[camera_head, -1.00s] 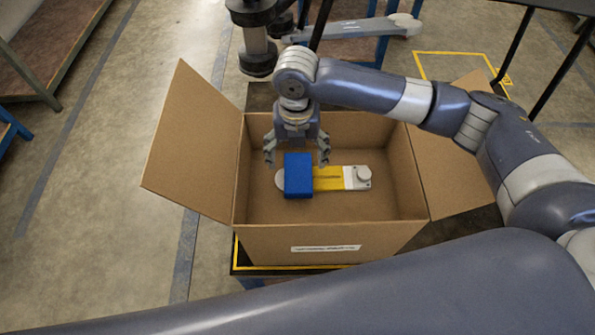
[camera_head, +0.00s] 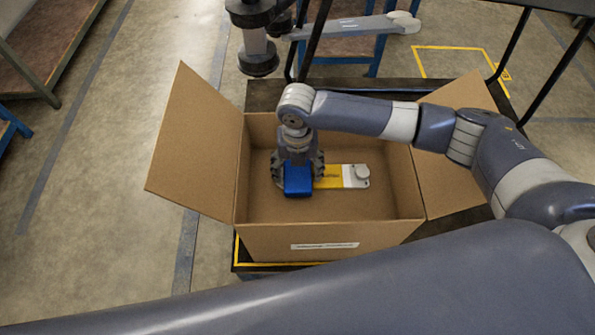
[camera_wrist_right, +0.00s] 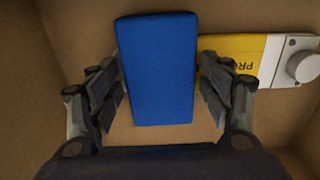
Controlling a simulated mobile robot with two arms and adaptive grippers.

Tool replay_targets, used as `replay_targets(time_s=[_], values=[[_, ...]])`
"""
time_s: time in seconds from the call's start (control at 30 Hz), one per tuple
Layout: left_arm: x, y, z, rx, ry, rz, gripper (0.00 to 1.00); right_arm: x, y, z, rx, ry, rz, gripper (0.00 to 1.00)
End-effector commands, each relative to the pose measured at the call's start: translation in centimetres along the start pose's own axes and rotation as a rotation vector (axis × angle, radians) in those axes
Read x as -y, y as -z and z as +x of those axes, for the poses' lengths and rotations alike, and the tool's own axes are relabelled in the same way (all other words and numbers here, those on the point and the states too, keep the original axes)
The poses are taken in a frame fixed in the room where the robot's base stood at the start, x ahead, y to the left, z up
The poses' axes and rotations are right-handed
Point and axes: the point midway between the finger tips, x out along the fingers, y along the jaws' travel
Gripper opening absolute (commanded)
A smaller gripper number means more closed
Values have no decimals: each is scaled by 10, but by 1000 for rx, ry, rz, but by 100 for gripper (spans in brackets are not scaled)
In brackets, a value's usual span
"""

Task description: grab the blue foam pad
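The blue foam pad (camera_head: 298,180) is a blue block inside an open cardboard box (camera_head: 330,242). It lies over the left part of a yellow and grey flat part (camera_head: 340,176) in the box. My right gripper (camera_head: 298,178) is down in the box with its fingers on either side of the pad. My left gripper does not show in the head view.
The box flaps stand open at left (camera_head: 195,145) and right. The box sits on a dark table (camera_head: 270,97) with yellow edging.

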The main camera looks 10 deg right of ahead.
Motion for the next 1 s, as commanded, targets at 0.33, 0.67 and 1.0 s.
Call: replay_targets(time_s=[0.33,0.67,1.0], values=[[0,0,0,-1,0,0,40,0,0,0,0,0,1,49],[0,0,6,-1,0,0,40,0,-1,-26,4,-1,-1,48],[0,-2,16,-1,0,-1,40,0,-1,-88,1,-1,1,48]])
